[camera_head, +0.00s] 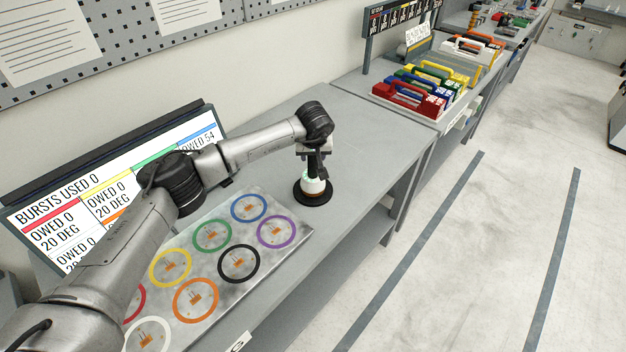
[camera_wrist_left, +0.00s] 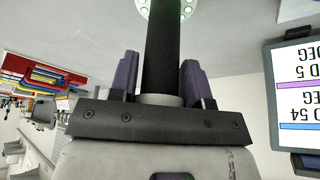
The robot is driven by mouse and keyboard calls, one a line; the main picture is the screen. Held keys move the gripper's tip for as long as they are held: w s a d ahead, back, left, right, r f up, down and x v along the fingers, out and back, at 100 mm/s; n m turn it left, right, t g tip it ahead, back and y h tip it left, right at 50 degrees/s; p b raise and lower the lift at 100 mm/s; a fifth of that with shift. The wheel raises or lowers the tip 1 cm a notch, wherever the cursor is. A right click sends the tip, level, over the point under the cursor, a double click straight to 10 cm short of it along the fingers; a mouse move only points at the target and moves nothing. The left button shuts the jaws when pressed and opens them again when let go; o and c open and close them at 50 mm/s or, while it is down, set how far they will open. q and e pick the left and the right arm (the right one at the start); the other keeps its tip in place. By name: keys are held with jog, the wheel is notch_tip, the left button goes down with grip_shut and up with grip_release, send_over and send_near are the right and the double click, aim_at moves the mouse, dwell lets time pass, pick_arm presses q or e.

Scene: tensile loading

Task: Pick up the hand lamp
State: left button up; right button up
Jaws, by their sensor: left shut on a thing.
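The hand lamp (camera_head: 314,186) shows in the head view as a pale head with a green glow below my left gripper (camera_head: 316,162). Its head is down, at or just over a round black stand (camera_head: 312,199) on the bench; I cannot tell whether they touch. In the left wrist view the lamp's black handle (camera_wrist_left: 161,50) runs between the two purple-grey fingers of my left gripper (camera_wrist_left: 160,82), which is shut on it. The lamp's head, with small green-lit dots, is cut off at the top edge. My right gripper is not in view.
A metal plate (camera_head: 205,262) with several coloured rings lies on the bench left of the stand. A screen (camera_head: 100,190) stands behind my left arm. Coloured cases (camera_head: 415,92) sit farther along at the back right. The grey bench top (camera_head: 372,140) right of the stand is clear.

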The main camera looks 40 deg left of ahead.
pick_arm(q)
grip_shut()
jog(key=shift+r, duration=0.25)
